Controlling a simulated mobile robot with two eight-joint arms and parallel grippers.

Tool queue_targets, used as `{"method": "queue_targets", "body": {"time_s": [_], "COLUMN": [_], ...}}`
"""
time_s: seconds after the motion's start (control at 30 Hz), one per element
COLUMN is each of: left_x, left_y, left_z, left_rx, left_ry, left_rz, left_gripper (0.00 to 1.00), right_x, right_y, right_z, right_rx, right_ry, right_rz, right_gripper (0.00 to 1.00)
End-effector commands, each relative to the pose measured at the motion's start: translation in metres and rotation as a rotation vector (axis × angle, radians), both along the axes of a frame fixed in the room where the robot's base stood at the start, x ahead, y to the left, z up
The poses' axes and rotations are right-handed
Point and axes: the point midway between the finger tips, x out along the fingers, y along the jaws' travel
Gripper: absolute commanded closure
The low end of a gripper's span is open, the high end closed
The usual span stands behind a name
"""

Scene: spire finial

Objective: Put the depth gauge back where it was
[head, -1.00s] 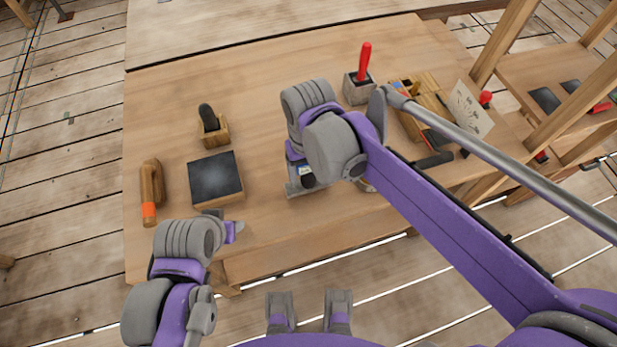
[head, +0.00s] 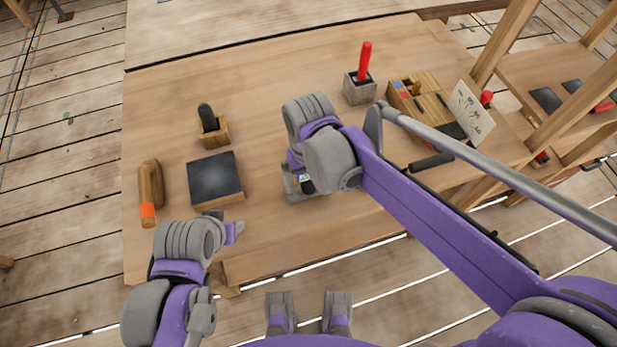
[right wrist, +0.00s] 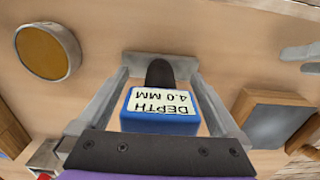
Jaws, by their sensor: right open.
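The depth gauge (right wrist: 160,110) is a blue block with a white label reading "DEPTH 4.0 MM" and a dark rounded part behind it. In the right wrist view it sits between the two fingers of my right gripper (right wrist: 160,90), which is open around it. In the head view my right gripper (head: 303,190) is low over the middle front of the bench, and the wrist hides most of the gauge. My left gripper (head: 230,226) is near the bench's front edge, below the dark slab. Its finger gap is not clear.
A dark slab (head: 216,178), an orange-ended wooden tool (head: 149,195) and a small wooden holder (head: 213,132) are on the left. A grey block with a red handle (head: 360,88) and a wooden tool box (head: 425,100) stand behind right. A round brown disc (right wrist: 45,50) lies near the right gripper.

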Motion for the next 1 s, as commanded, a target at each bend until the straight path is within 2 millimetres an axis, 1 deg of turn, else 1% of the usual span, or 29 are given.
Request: {"method": "queue_targets", "body": {"time_s": [0.17, 0.27, 0.5, 0.63, 0.7, 0.8, 1.0], "left_x": [0.001, 0.001, 0.002, 0.003, 0.003, 0.003, 0.003], "left_y": [0.000, 0.000, 0.000, 0.000, 0.000, 0.000, 0.000], "left_z": [0.004, 0.007, 0.013, 0.015, 0.016, 0.016, 0.016], "left_rx": [0.000, 0.000, 0.000, 0.000, 0.000, 0.000, 0.000], "left_ry": [-0.001, -0.002, -0.005, -0.005, -0.006, -0.006, -0.006], "left_rz": [0.000, 0.000, 0.000, 0.000, 0.000, 0.000, 0.000], "left_gripper": [0.50, 0.50, 0.50, 0.50, 0.50, 0.50, 0.50], "right_x": [0.000, 0.000, 0.000, 0.000, 0.000, 0.000, 0.000], "right_y": [0.000, 0.000, 0.000, 0.000, 0.000, 0.000, -0.001], "right_z": [0.014, 0.032, 0.085, 0.106, 0.114, 0.121, 0.123], "right_rx": [0.000, 0.000, 0.000, 0.000, 0.000, 0.000, 0.000], "right_ry": [0.000, 0.000, 0.000, 0.000, 0.000, 0.000, 0.000], "right_rz": [0.000, 0.001, 0.000, 0.000, 0.000, 0.000, -0.001], "right_gripper": [0.00, 0.00, 0.00, 0.00, 0.00, 0.00, 0.00]}}
